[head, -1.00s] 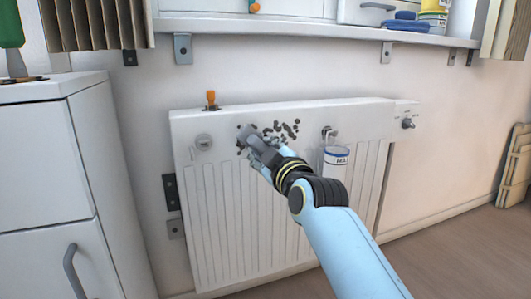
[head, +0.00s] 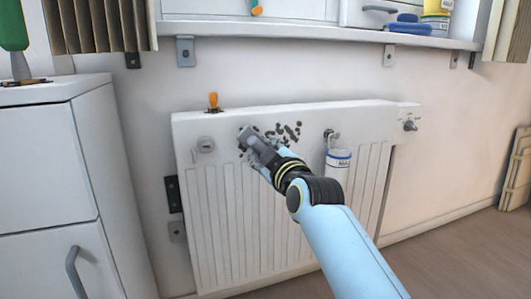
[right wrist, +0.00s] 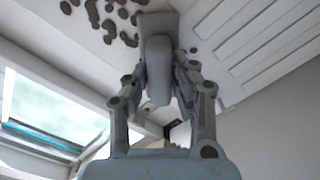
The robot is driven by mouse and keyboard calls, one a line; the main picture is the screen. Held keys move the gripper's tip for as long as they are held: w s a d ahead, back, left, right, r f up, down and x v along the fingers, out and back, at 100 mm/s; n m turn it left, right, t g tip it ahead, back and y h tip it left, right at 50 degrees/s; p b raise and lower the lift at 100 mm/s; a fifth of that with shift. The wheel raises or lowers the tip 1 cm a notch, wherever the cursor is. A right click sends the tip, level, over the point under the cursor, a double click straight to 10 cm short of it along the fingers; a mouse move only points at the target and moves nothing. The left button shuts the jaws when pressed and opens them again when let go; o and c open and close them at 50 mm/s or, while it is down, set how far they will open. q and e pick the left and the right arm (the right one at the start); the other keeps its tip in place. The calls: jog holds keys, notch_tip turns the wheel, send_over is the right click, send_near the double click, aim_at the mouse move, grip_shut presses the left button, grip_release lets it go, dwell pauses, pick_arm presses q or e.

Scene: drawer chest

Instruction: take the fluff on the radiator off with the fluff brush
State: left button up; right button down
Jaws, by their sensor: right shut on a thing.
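The fluff is a cluster of dark grey spots (head: 290,132) on the upper left of the white radiator's front (head: 340,116). It also shows at the top of the right wrist view (right wrist: 108,22). My right gripper (head: 266,155) is shut on the grey fluff brush (head: 250,138). The brush's head lies at the left side of the spots and seems to touch the radiator, hiding part of the patch. In the right wrist view the brush handle (right wrist: 158,70) stands between the fingers (right wrist: 160,85). My left gripper is not in view.
An orange-handled item (head: 213,100) stands on the radiator's top left. A labelled white container (head: 338,163) hangs at its front, right of my gripper. A white drawer chest (head: 40,160) stands at left. A shelf (head: 330,32) runs above.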

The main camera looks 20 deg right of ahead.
jog(key=shift+w, duration=0.25)
jog(key=shift+r, duration=0.1)
jog(key=shift+d+p, duration=0.45)
jog(key=shift+d, duration=3.85)
jog(key=shift+a+p, duration=0.6)
jog(key=shift+a, duration=3.7)
jog(key=shift+s, duration=0.1)
